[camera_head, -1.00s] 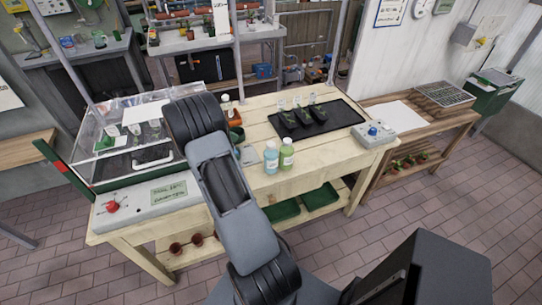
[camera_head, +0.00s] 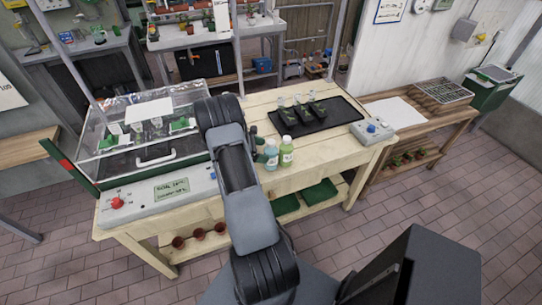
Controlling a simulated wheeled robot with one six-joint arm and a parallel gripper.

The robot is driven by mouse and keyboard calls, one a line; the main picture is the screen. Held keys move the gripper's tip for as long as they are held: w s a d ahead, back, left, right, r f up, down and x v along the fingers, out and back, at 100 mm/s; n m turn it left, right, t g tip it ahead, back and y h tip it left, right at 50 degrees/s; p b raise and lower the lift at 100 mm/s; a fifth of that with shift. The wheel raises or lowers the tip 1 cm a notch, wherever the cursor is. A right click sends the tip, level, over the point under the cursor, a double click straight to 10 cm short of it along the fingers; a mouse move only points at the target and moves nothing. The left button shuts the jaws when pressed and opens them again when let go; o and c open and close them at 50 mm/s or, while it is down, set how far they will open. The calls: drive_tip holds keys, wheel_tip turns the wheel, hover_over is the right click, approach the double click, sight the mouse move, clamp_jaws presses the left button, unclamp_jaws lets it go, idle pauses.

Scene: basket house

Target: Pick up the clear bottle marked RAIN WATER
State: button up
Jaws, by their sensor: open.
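Two small capped bottles stand upright side by side near the middle of the wooden bench (camera_head: 330,150). One is pale blue (camera_head: 270,154) and the other is pale green (camera_head: 286,153). Their labels are too small to read, so I cannot tell whether either is marked RAIN WATER. My arm crosses in front of the bench, just left of the bottles. My gripper (camera_head: 257,141) is largely hidden behind the arm, with only a dark part showing close to the pale blue bottle. Its jaws are open. I cannot tell whether it touches the bottle.
A clear-lidded box (camera_head: 140,112) and a grey control panel (camera_head: 170,190) fill the bench's left. A black tray (camera_head: 335,110) with several dark items lies behind the bottles. A grey box with a blue knob (camera_head: 373,129) is at the right. The bench front right is clear.

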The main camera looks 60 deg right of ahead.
sight(271, 152)
drive_tip(key=shift+p+x, duration=0.7)
drive_tip(key=shift+x, duration=1.55)
drive_tip(key=shift+c, duration=0.2)
drive_tip(key=c, duration=1.1)
drive_tip(key=shift+r, duration=0.1)
drive_tip(key=shift+c, duration=0.2)
